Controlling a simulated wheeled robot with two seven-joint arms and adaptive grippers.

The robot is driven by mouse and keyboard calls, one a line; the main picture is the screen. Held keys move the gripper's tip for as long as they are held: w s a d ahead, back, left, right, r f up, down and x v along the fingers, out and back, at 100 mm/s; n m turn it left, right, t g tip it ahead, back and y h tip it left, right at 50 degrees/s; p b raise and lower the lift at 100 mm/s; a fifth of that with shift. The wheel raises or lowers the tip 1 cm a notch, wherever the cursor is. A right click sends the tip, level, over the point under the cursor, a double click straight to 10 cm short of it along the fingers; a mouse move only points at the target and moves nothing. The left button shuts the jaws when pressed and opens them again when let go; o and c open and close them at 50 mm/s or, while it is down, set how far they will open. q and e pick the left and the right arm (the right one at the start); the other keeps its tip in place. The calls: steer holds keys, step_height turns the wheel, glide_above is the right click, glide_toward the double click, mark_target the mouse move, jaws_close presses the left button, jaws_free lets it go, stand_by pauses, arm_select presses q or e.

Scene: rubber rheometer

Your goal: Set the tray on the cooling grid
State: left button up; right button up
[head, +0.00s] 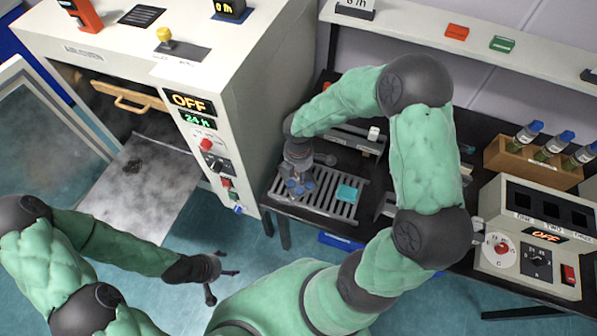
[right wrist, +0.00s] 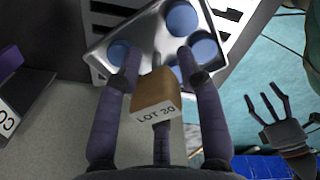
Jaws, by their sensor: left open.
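The metal tray (right wrist: 150,36) with several blue discs shows in the right wrist view, over the slats of the cooling grid (right wrist: 98,8). Its wooden handle block (right wrist: 155,92), marked LOT 20, lies among the fingers of my right gripper (right wrist: 158,75), which looks shut on it. In the head view my right gripper (head: 298,168) points down over the left part of the cooling grid (head: 335,206), and its hand hides much of the tray. I cannot tell whether the tray touches the slats. My left gripper (head: 215,278) is open and empty, low in front of the oven.
The oven (head: 225,100) stands left of the grid, its door (head: 60,120) open. A teal piece (head: 347,193) lies on the grid's right part. A control box (head: 530,240) and a wooden vial rack (head: 535,160) stand at the right. A shelf (head: 420,35) runs behind.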

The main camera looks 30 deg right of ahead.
stand_by(0.3)
step_height(320, 180, up, 12)
steer(key=p, duration=0.3)
steer(key=shift+r+p, duration=0.2)
steer(key=shift+p, duration=0.15)
steer(key=shift+f, duration=0.1)
